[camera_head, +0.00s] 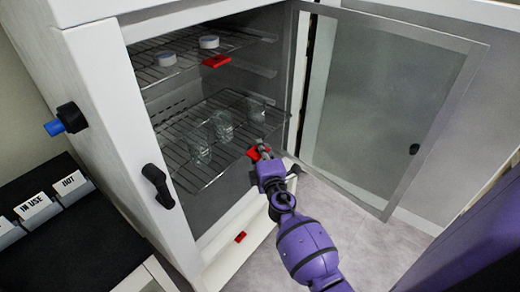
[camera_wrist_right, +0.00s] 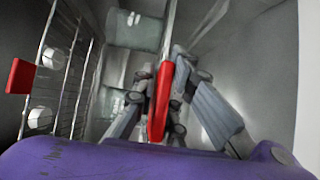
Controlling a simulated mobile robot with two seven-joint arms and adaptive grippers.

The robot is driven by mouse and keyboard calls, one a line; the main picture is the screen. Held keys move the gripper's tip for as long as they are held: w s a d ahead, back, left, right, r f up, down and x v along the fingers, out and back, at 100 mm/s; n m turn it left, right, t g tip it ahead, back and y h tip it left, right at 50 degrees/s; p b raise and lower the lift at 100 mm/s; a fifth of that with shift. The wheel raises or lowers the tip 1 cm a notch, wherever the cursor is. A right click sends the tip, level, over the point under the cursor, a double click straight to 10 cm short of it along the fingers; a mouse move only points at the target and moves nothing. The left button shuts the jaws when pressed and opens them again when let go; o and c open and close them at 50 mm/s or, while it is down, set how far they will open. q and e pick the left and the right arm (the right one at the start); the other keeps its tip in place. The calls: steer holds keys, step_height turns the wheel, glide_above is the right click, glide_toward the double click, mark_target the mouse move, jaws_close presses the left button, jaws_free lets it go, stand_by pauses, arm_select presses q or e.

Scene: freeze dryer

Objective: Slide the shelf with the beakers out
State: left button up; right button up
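The lower wire shelf (camera_head: 181,133) is inside the open white cabinet. Three clear glass beakers stand upright on it: a left one (camera_head: 200,150), a middle one (camera_head: 222,126) and a right one (camera_head: 256,109). My right gripper (camera_head: 262,155) is at the front edge of this shelf, at its red handle (camera_head: 252,154). In the right wrist view the red handle (camera_wrist_right: 160,105) runs between the two fingers of my right gripper (camera_wrist_right: 165,105). I cannot tell whether the fingers press on it. My left gripper is not in view.
An upper wire shelf (camera_head: 155,73) holds two white-topped round containers (camera_head: 166,58) and has a red handle (camera_head: 216,61). The glass door (camera_head: 385,110) stands open to the right. Labelled boxes (camera_head: 36,208) sit on a dark surface at left. Floor (camera_head: 345,230) is clear in front.

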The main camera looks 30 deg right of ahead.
steer(key=o, duration=0.3)
steer(key=shift+s+a+f, duration=0.1)
steer(key=shift+s, duration=0.2)
steer(key=v, duration=1.1)
steer(key=shift+s, duration=0.2)
